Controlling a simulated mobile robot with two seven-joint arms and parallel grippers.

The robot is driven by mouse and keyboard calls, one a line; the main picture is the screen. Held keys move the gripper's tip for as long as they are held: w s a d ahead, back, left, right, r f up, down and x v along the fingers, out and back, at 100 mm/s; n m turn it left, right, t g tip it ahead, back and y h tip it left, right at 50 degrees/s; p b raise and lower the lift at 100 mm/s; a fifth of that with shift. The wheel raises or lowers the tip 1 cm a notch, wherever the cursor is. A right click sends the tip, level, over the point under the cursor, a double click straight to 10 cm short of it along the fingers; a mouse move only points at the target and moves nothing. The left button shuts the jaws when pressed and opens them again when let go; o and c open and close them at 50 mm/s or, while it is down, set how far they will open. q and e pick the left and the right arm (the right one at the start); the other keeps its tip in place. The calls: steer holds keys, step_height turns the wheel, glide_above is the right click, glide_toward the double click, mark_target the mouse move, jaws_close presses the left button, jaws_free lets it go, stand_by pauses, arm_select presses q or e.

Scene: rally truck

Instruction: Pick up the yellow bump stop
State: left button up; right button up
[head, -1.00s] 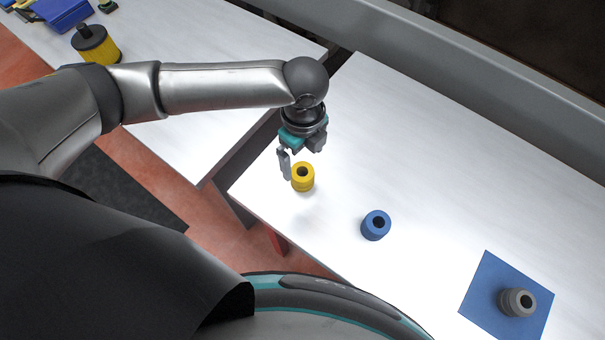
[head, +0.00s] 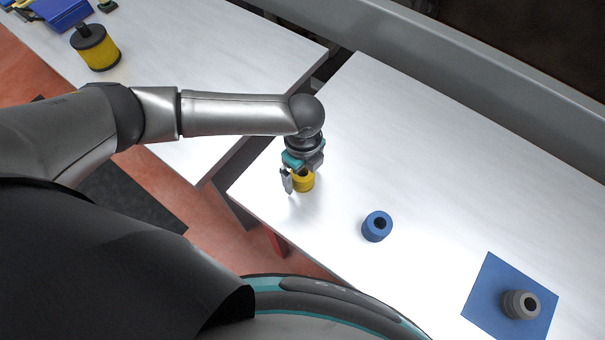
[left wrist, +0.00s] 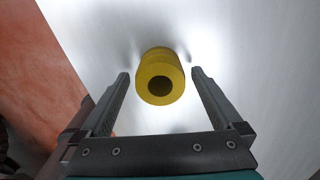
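The yellow bump stop (head: 303,182) stands upright on the white table near its left edge. In the left wrist view the yellow bump stop (left wrist: 160,77) has a dark hole in its top. It shows between the two fingers of my left gripper (left wrist: 160,72), with a gap on each side. My left gripper (head: 301,181) is open, pointing down at the bump stop in the head view, and partly hides it. My right gripper is not in view.
A blue bump stop (head: 377,226) stands to the right on the same table (head: 420,150). A grey bump stop (head: 521,305) stands on a blue mat (head: 490,281). A yellow-and-black filter (head: 97,48) is on the left table (head: 210,50). A gap separates the tables.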

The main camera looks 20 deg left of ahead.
arm_select(q)
steer(key=c, duration=1.4)
steer(key=shift+r, duration=0.1)
steer(key=shift+c, duration=0.2)
